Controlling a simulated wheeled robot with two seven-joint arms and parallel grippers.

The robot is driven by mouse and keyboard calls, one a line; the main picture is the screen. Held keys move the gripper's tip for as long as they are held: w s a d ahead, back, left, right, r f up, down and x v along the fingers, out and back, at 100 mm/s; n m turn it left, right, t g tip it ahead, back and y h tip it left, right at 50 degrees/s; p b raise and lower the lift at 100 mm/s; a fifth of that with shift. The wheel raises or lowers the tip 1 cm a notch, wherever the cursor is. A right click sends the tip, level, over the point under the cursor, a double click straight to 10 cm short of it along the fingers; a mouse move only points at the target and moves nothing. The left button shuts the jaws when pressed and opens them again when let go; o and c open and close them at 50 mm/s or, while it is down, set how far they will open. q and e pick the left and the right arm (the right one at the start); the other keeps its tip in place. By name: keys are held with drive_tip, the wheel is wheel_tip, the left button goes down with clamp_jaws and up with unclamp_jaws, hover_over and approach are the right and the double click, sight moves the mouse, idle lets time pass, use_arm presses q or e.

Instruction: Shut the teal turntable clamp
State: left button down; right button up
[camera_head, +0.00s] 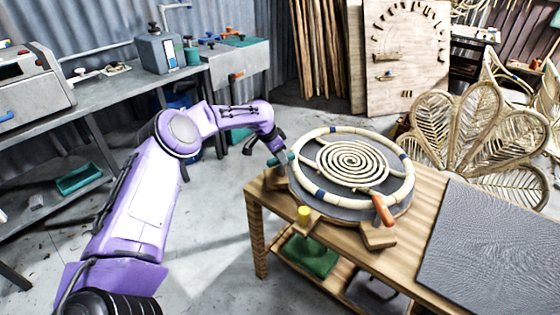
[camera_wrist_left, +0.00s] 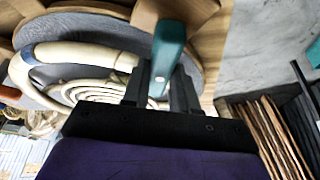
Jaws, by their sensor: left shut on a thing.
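The teal clamp handle (camera_wrist_left: 168,46) stands between the two dark fingers of my left gripper (camera_wrist_left: 160,88) in the left wrist view, and the fingers are shut on it. In the head view my left gripper (camera_head: 277,152) is at the left rim of the turntable (camera_head: 340,203), where the teal clamp (camera_head: 288,158) shows as a small teal piece partly hidden by the gripper. A pale rattan ring with blue bands (camera_head: 399,195) lies on the turntable around a rattan spiral (camera_head: 350,160). I cannot tell how far the clamp is closed. My right gripper is not in view.
The turntable stands on a wooden table (camera_head: 430,235). An orange handle (camera_head: 383,210) is at its front right and a yellow knob (camera_head: 304,215) at its front left. A grey mat (camera_head: 490,250) covers the table's right side. A metal workbench (camera_head: 120,90) stands at the left.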

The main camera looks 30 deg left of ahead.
use_arm(q)
drive_tip(key=shift+f+m+g+h+b, duration=0.1)
drive_tip(key=shift+m+g+h+b, duration=0.3)
drive_tip(key=shift+m, duration=0.6)
drive_tip(key=shift+m+g+h+b, duration=0.2)
drive_tip(key=shift+m+b, duration=0.4)
drive_tip(key=shift+m, duration=0.4)
drive_tip(key=c, duration=0.9)
unclamp_jaws()
drive_tip(key=shift+c, duration=0.2)
drive_tip(key=shift+o, duration=0.3)
drive_tip(key=shift+w, duration=0.1)
drive_tip(key=b+v, duration=0.1)
drive_tip(key=v, duration=0.9)
drive_tip(key=shift+r, duration=0.2)
drive_tip(key=shift+a, duration=0.1)
